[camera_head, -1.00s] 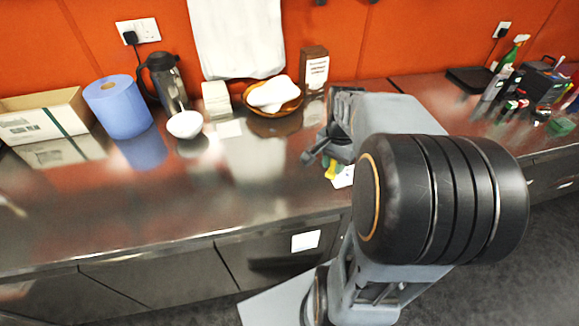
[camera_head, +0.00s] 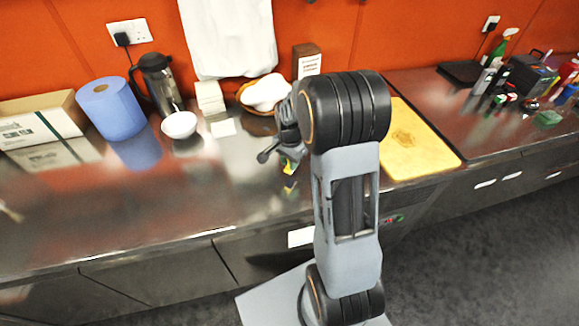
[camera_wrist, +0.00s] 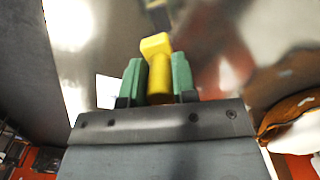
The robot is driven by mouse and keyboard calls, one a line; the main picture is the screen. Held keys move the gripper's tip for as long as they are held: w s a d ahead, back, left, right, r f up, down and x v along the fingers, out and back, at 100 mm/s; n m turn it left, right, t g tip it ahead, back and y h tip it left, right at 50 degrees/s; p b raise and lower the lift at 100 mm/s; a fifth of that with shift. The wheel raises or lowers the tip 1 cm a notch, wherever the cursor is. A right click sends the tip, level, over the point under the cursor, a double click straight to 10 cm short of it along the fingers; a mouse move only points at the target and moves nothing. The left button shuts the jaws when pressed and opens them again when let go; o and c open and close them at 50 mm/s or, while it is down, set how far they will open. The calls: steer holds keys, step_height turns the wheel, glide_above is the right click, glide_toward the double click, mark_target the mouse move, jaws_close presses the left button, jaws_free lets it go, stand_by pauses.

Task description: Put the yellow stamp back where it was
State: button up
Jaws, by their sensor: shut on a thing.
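The yellow stamp (camera_wrist: 158,65) is between the two green finger pads of my gripper (camera_wrist: 158,82) in the wrist view. My gripper is shut on it. In the head view my gripper (camera_head: 289,160) is over the steel counter, and only a small bit of the yellow stamp (camera_head: 289,169) shows under it. The wrist view shows the steel counter surface beyond the stamp; I cannot tell the exact height of the stamp above it.
A yellow board (camera_head: 415,145) lies on the counter right of my arm. A white bowl (camera_head: 179,125), blue paper roll (camera_head: 111,108), dark jug (camera_head: 160,82), wooden bowl with white cloth (camera_head: 264,94) and brown box (camera_head: 307,62) stand along the back. The left front counter (camera_head: 130,215) is clear.

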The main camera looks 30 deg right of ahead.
steer(key=shift+w+f, duration=0.1)
steer(key=shift+f, duration=1.55)
steer(key=shift+f, duration=0.1)
steer(key=shift+f, duration=0.15)
steer(key=o, duration=0.8)
steer(key=shift+c, duration=0.2)
